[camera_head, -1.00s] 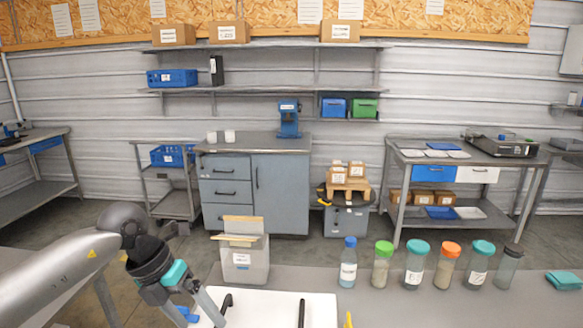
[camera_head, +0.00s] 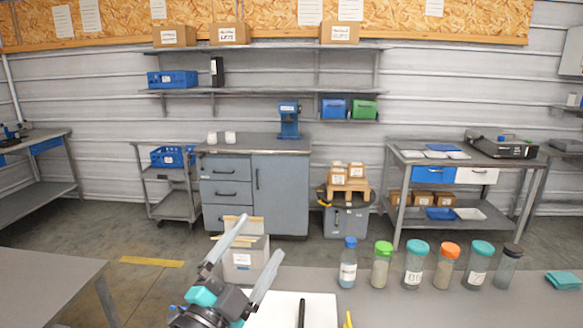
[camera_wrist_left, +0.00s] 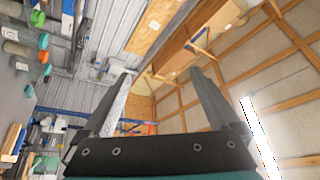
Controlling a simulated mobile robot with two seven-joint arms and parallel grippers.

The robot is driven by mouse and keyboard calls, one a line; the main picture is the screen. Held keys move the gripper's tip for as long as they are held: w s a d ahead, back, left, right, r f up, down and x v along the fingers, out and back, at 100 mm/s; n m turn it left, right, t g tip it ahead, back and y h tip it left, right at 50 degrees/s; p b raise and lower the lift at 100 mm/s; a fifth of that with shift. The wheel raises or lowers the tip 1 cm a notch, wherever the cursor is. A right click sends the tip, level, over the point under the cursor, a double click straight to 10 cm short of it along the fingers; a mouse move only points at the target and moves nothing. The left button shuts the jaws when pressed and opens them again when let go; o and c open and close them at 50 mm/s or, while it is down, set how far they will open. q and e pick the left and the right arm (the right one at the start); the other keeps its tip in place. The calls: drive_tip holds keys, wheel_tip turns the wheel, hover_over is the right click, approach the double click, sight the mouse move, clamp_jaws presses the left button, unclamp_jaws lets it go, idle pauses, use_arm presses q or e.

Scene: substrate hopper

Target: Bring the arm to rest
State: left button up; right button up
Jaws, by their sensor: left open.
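My left gripper (camera_head: 252,258) is at the lower middle of the head view, its two grey fingers spread and pointing up and away. Nothing is between the fingers. In the left wrist view its fingers (camera_wrist_left: 162,95) frame the far wall and ceiling, with empty space between them. The gripper overlaps the labelled hopper box (camera_head: 243,262) in the head view; I cannot tell how near it is. My right gripper is not in view.
A row of jars with coloured lids (camera_head: 414,265) stands on the grey table (camera_head: 385,308) at right. A white board (camera_head: 322,310) with a black handle lies in front. A teal cloth (camera_head: 563,280) is far right. Another table (camera_head: 45,290) is at left.

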use_arm(q)
drive_tip(key=s+a+f+n+g+y, duration=0.35)
drive_tip(key=a+f+n+y, duration=0.2)
drive_tip(key=f, duration=0.35)
drive_tip(key=s+a+f+n+g+y, duration=0.3)
drive_tip(key=s+a+f+n+y, duration=0.15)
drive_tip(key=f+n, duration=0.3)
drive_tip(key=s+f+n+g, duration=0.1)
drive_tip(key=s+f+g, duration=0.45)
drive_tip(key=s, duration=0.35)
drive_tip(key=s+f+g, duration=0.4)
drive_tip(key=s+f, duration=0.2)
drive_tip(key=s, duration=0.3)
wheel_tip(320, 180, down, 25)
drive_tip(key=s+g+b, duration=0.1)
drive_tip(key=s+b, duration=0.1)
drive_tip(key=b, duration=0.1)
drive_tip(key=s+a+f+g+b, duration=0.1)
drive_tip(key=s+a+f+b, duration=0.2)
drive_tip(key=s+f, duration=1.2)
drive_tip(key=shift+f+h, duration=0.3)
drive_tip(key=shift+f, duration=0.65)
